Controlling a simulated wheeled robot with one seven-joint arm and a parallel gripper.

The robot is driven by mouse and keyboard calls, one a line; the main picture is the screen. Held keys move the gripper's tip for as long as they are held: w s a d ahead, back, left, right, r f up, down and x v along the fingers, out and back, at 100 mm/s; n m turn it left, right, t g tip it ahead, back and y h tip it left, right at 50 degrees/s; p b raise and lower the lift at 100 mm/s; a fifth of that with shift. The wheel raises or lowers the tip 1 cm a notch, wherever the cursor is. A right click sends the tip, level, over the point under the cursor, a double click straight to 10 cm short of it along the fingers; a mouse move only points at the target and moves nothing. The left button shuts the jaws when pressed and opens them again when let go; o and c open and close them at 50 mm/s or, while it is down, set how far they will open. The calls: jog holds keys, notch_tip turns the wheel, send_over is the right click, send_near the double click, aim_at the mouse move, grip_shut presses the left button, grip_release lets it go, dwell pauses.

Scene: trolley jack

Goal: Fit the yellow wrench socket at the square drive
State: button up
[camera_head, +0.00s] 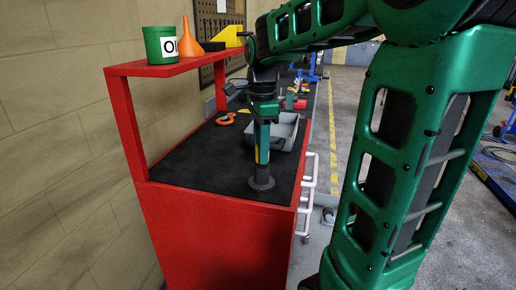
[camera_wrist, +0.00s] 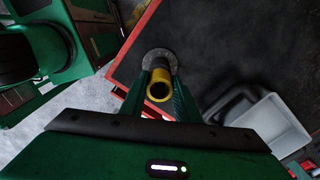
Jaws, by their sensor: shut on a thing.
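My gripper (camera_head: 262,163) points down over the front right of the black cart top and is shut on the yellow wrench socket. The socket shows as a thin yellow strip between the green fingers in the head view, and as an open yellow ring (camera_wrist: 159,92) between my fingers in the wrist view. Directly below stands a grey round base (camera_head: 262,184), which also shows in the wrist view (camera_wrist: 157,56). The square drive itself is hidden behind the socket and fingers. I cannot tell whether the socket touches it.
A grey tray (camera_head: 292,121) lies behind my gripper on the red cart (camera_head: 215,235). An orange-handled object (camera_head: 226,120) lies to its left. A raised red shelf (camera_head: 165,68) holds a green can (camera_head: 159,45) and an orange funnel (camera_head: 189,41). The mat's front left is clear.

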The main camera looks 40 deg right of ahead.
jog(key=shift+f, duration=0.65)
jog(key=o, duration=1.3)
jog(key=shift+c, duration=0.2)
notch_tip(320, 180, up, 11)
jog(key=shift+f, duration=0.1)
